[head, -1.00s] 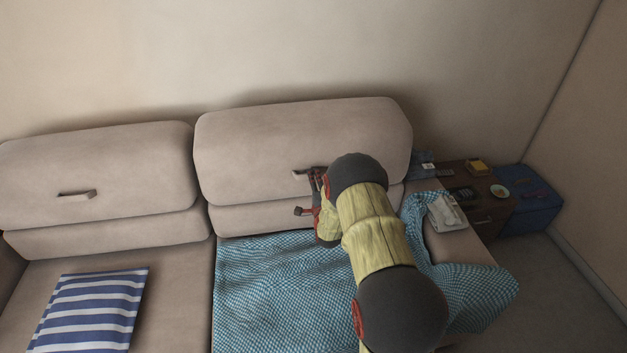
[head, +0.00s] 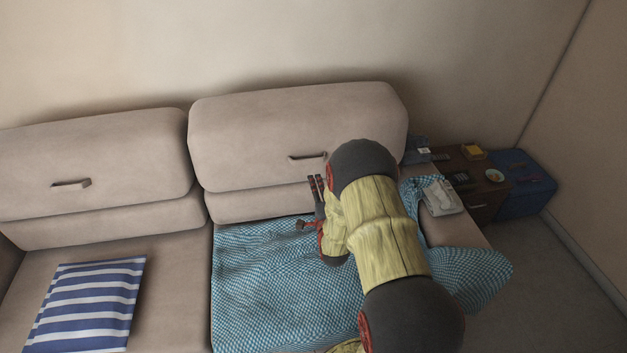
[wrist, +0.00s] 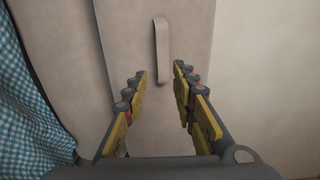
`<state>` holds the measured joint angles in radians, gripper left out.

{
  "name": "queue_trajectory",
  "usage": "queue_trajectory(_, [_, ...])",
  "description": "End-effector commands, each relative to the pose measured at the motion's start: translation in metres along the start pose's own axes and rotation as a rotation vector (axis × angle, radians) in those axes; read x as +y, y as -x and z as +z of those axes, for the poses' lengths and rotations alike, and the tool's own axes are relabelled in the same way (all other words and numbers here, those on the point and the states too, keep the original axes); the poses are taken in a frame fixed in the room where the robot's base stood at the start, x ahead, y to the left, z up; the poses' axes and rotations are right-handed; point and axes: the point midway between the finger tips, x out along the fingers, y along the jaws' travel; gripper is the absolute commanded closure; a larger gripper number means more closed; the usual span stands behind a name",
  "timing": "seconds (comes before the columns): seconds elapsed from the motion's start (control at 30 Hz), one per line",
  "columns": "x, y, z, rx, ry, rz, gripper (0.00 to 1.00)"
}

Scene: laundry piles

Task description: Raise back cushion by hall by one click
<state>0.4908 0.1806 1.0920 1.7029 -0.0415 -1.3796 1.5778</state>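Two beige back cushions stand against the wall in the head view. The right back cushion (head: 290,125) has a slim handle (head: 308,157) low on its front. The left back cushion (head: 85,160) has a similar handle (head: 72,184). My gripper (head: 308,203) is in front of the right cushion, below its handle and apart from it. In the wrist view my gripper (wrist: 160,80) is open and empty, with the handle (wrist: 161,50) upright in the picture ahead, between the line of the two fingers. The right end of that handle is partly hidden by my arm in the head view.
A blue checked blanket (head: 270,275) covers the right seat and hangs over the right armrest. A striped pillow (head: 85,305) lies on the left seat. A brown side table (head: 480,200) with small items and a blue box (head: 522,180) stand at the right.

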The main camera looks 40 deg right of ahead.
Motion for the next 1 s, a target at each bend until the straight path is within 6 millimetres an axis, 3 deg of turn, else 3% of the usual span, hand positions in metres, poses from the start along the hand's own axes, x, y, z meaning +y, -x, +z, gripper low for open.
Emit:
queue_trajectory(0.7, [0.001,0.003,0.000,0.000,0.040,0.004,0.73])
queue_trajectory(0.77, [0.011,0.003,0.000,-0.002,0.094,0.043,0.73])
queue_trajectory(0.83, [0.035,0.005,0.000,-0.010,0.179,0.129,0.73])
queue_trajectory(1.0, [0.116,0.041,-0.001,-0.090,0.418,0.448,0.73])
